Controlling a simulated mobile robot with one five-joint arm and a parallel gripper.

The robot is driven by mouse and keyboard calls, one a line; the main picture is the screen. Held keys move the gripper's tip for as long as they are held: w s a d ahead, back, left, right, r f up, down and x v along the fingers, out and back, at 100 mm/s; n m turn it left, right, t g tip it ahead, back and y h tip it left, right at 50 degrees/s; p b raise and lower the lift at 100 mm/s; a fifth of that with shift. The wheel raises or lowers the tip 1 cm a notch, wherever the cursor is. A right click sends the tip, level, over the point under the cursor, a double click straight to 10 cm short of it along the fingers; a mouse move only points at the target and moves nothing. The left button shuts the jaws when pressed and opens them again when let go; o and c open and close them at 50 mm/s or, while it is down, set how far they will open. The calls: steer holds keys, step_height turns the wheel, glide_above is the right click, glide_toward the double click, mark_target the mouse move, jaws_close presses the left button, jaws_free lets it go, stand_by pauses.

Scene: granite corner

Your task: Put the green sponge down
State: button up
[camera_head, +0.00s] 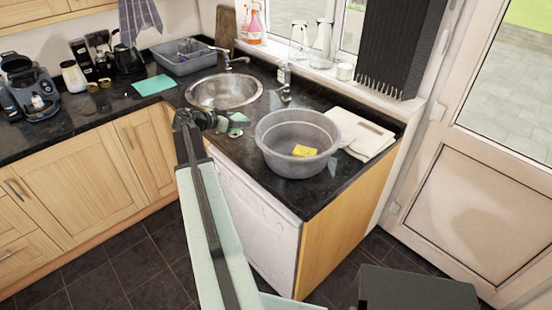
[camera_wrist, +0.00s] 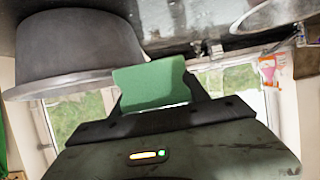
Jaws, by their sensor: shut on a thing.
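The green sponge (camera_wrist: 150,87) is held between the jaws of my gripper (camera_wrist: 158,100), near the middle of the wrist view. In the head view my gripper (camera_head: 226,121) is over the dark counter (camera_head: 240,154), between the round sink and the grey basin. Only small green parts of the sponge (camera_head: 237,118) show there, partly hidden by the gripper. I cannot tell whether the sponge touches the counter.
The grey basin (camera_head: 270,154) stands just right of my gripper, with a yellow sponge (camera_head: 304,151) inside; it also fills the upper left of the wrist view (camera_wrist: 75,50). The round sink (camera_head: 226,92) lies behind. White folded cloths (camera_head: 362,134) lie right of the basin.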

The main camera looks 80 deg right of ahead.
steer(key=a+f+b, duration=0.1)
steer(key=f+b, duration=0.1)
steer(key=f, duration=0.1)
steer(key=s+a+f+b, duration=0.1)
steer(key=a+f+b, duration=0.1)
steer(key=b, duration=0.1)
steer(key=a+f+b, duration=0.2)
steer(key=f+b, duration=0.1)
steer(key=shift+s+a+f, duration=0.2)
steer(key=shift+f, duration=0.15)
steer(key=shift+r, duration=0.1)
steer(key=b, duration=0.1)
glide_above(253, 137)
steer(key=a, duration=0.1)
steer(key=shift+f, duration=0.7)
steer(key=shift+w+d+g, duration=0.1)
steer(key=shift+d+g, duration=0.2)
steer(key=shift+d, duration=0.3)
step_height(253, 137, down, 4)
steer(key=b, duration=0.4)
steer(key=shift+a, duration=0.15)
steer(key=o, duration=1.4)
steer(key=shift+o, duration=0.2)
